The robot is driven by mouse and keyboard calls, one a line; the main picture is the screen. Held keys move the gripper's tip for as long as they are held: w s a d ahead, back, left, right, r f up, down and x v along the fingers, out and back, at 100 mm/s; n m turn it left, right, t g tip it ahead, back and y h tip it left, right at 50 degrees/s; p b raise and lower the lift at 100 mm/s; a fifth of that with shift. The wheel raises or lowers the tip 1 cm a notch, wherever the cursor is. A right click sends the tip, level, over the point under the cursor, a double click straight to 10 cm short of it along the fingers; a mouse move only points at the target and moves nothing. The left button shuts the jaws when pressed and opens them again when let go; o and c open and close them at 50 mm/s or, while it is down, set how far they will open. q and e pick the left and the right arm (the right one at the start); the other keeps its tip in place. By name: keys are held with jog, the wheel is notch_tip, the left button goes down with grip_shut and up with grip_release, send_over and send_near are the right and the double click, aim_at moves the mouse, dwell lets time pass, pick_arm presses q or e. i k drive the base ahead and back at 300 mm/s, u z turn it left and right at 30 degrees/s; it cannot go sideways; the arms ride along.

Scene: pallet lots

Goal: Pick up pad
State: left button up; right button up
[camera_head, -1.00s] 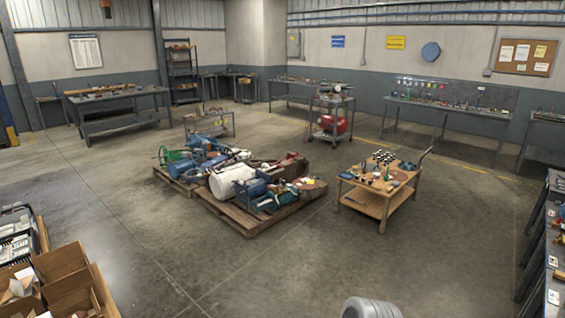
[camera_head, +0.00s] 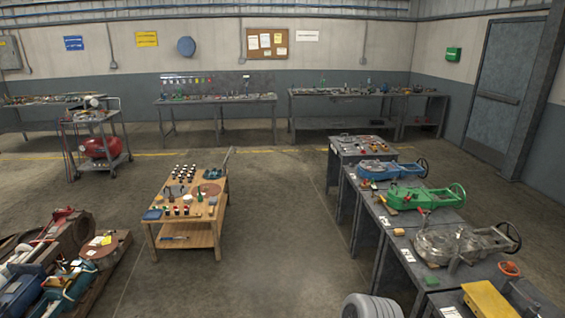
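I cannot tell for sure which thing is the pad. A flat round brown disc (camera_head: 210,189) lies on top of the wooden cart (camera_head: 186,234), near its back right corner. A small flat blue item (camera_head: 152,214) lies at the cart's front left corner. Both are too small to make out in detail. Neither of my grippers is in view. A grey ribbed part of my own body shows at the bottom edge.
A pallet of machine parts (camera_head: 95,292) is at lower left. A row of dark benches (camera_head: 402,243) bearing blue, green and grey machines runs along the right. A trolley (camera_head: 97,169) with a red tank stands at back left. The floor between cart and benches is clear.

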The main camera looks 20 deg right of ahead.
aim_at(430, 281)
jog(key=z, duration=1.05)
jog(key=i, duration=1.9)
jog(key=z, duration=0.7)
jog(key=i, duration=0.7)
jog(key=z, duration=0.05)
